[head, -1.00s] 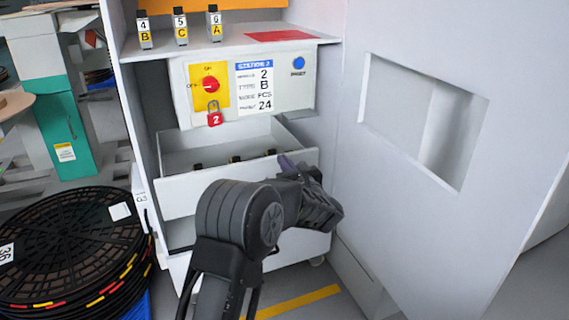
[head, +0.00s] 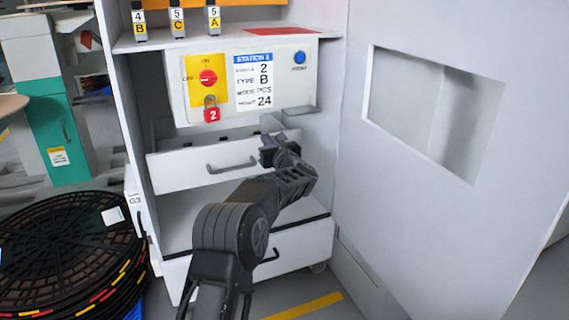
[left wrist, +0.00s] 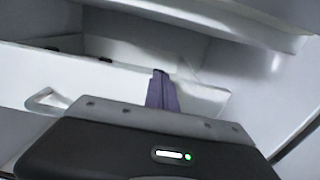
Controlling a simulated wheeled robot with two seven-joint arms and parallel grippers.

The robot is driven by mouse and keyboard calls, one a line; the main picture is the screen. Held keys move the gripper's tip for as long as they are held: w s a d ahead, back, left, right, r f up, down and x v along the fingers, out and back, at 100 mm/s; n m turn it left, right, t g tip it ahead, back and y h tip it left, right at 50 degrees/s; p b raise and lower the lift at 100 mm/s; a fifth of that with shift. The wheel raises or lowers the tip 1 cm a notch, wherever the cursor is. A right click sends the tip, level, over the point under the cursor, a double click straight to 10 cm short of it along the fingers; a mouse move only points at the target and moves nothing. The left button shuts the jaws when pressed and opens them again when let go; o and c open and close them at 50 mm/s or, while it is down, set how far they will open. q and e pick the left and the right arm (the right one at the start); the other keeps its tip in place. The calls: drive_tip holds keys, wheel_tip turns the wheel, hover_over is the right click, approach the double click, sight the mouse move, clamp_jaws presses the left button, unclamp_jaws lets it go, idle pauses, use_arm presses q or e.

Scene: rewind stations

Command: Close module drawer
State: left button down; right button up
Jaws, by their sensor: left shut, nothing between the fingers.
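The module drawer (head: 185,166) is a white drawer with a grey bar handle (head: 230,164), below the control panel in the white cabinet. It stands partly out, and dark items show over its front edge. My left gripper (head: 268,152) is at the right part of the drawer front, with its fingers shut and empty. In the left wrist view the purple-grey fingers (left wrist: 161,92) stand against the drawer front (left wrist: 110,82); whether they touch it I cannot tell. The handle shows there at the left (left wrist: 48,100). My right gripper is not in view.
A control panel (head: 222,110) with a red knob and red padlock (head: 212,112) is above the drawer. A lower drawer (head: 305,243) is below. An open white door (head: 400,200) stands at the right. Black reels (head: 70,245) are stacked on the left.

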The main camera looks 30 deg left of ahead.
use_arm(q)
drive_tip(key=shift+w+a+r, duration=0.2)
drive_tip(key=shift+w+a, duration=0.05)
drive_tip(key=shift+a, duration=0.3)
drive_tip(key=shift+w+a+r, duration=0.15)
drive_tip(key=shift+w+a, duration=0.1)
drive_tip(key=shift+a, duration=0.25)
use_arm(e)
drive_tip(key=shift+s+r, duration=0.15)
